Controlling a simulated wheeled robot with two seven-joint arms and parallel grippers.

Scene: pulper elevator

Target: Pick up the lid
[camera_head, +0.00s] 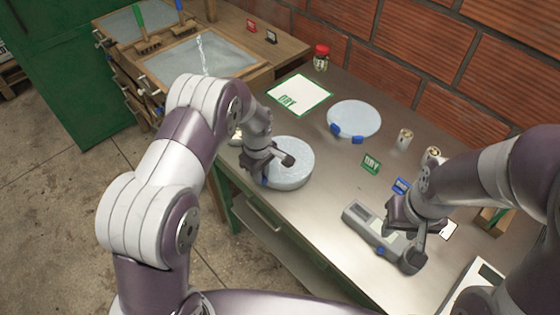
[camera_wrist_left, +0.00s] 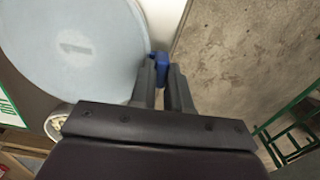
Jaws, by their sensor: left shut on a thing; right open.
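A round pale blue lid (camera_head: 290,152) tops a shallow round body on the metal bench, at the middle of the head view. My left gripper (camera_head: 272,165) is at its near left edge. In the left wrist view the lid's pale disc (camera_wrist_left: 75,45) fills the upper left, and my left gripper's fingers (camera_wrist_left: 165,88) are shut on its blue tab (camera_wrist_left: 160,65) at the rim. The fingers partly hide the tab. My right gripper (camera_head: 412,238) is open and empty, above a grey handheld device (camera_head: 372,222).
A second pale round piece with blue tabs (camera_head: 353,117) lies further back right. A white green-edged mat (camera_head: 299,95), a red-capped jar (camera_head: 321,58) and small metal cylinders (camera_head: 405,138) stand near the brick wall. A green DRY sign (camera_head: 371,164) stands mid-bench.

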